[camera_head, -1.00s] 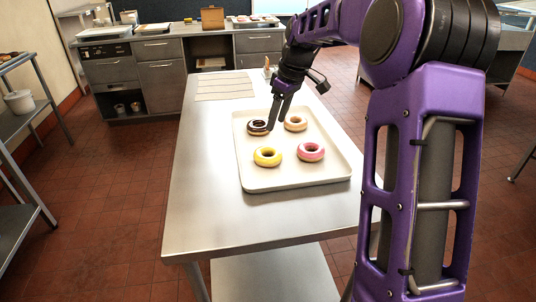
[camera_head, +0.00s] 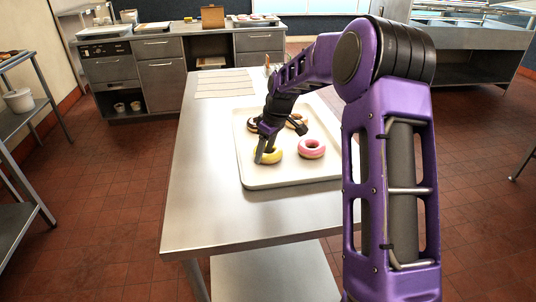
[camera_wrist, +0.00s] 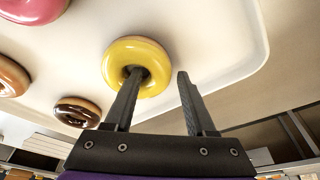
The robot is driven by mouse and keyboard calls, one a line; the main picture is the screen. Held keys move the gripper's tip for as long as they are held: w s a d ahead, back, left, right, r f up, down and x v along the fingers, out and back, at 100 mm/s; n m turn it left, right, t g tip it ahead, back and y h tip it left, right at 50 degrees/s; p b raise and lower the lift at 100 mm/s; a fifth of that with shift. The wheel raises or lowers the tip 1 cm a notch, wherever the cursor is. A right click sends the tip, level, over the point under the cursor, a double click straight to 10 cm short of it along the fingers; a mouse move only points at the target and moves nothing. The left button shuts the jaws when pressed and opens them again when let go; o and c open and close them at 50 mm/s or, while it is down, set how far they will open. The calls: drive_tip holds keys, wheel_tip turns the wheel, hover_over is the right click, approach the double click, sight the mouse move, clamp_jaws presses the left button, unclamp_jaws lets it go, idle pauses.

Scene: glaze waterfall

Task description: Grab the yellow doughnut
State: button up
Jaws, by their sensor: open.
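The yellow doughnut (camera_wrist: 140,55) lies flat on the white tray (camera_wrist: 225,50) in the wrist view. It also shows in the head view (camera_head: 274,155), partly hidden by my gripper (camera_head: 266,158). In the wrist view my gripper (camera_wrist: 161,75) is open. One finger reaches over the doughnut's near part, with its tip at the hole. The other finger stands outside the ring, to the right. I cannot tell whether either finger touches the doughnut.
A pink doughnut (camera_head: 312,148), a chocolate doughnut (camera_wrist: 77,111) and a tan-glazed doughnut (camera_wrist: 10,76) share the tray. The tray stands on a steel table (camera_head: 205,200). The table is bare in front of the tray.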

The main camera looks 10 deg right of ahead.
drive_tip(key=shift+w+a+f, duration=0.1)
drive_tip(key=shift+w+f, duration=0.05)
drive_tip(key=shift+f, duration=0.35)
clamp_jaws()
drive_tip(key=shift+r, duration=0.1)
